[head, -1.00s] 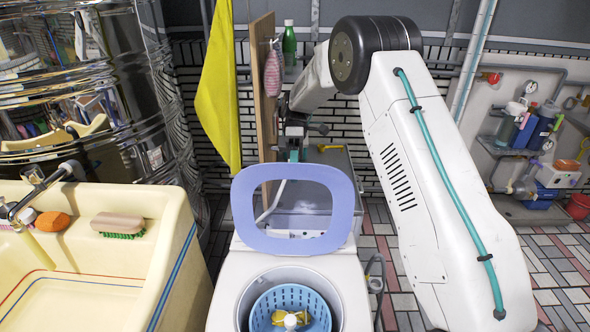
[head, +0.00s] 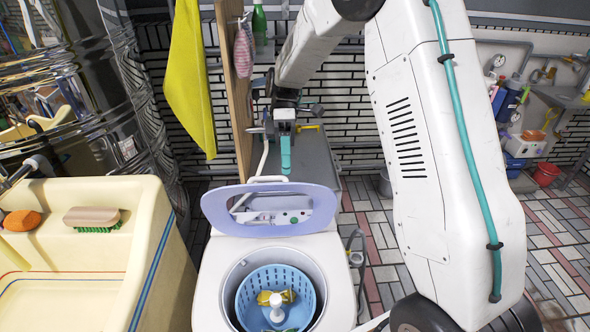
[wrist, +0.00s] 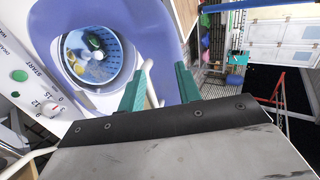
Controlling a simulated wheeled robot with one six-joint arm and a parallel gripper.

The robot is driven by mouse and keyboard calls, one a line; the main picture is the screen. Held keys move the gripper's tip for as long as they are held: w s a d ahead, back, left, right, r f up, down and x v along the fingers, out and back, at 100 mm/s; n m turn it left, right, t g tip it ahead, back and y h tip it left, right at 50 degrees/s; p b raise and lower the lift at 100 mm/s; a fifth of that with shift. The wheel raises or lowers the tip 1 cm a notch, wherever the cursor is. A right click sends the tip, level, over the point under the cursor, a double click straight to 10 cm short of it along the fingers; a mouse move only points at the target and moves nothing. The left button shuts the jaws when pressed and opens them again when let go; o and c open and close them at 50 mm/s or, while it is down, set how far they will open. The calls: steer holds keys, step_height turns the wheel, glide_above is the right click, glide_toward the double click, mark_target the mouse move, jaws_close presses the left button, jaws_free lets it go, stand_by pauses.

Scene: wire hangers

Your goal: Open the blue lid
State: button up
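The blue lid (head: 218,207), a lavender-blue ring with a large opening, stands raised at the back of the white washing machine (head: 208,275). It leans back, and the control panel shows through its opening. In the wrist view the lid (wrist: 165,38) fills the upper middle. My gripper (head: 286,172) has teal fingers and points down just behind the lid's top edge. In the wrist view my gripper (wrist: 160,78) has its fingers apart with nothing held between them. I cannot tell whether a finger touches the lid.
The open tub holds a blue basket (head: 247,296) with a yellow item and a white-topped one. A cream sink (head: 150,235) stands close on the left. A wooden board (head: 236,90) and yellow cloth (head: 190,80) hang behind. Tiled floor is open to the right.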

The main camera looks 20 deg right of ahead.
mark_target(296, 183)
steer(key=s, duration=0.5)
steer(key=shift+r, duration=0.2)
steer(key=shift+c, duration=0.3)
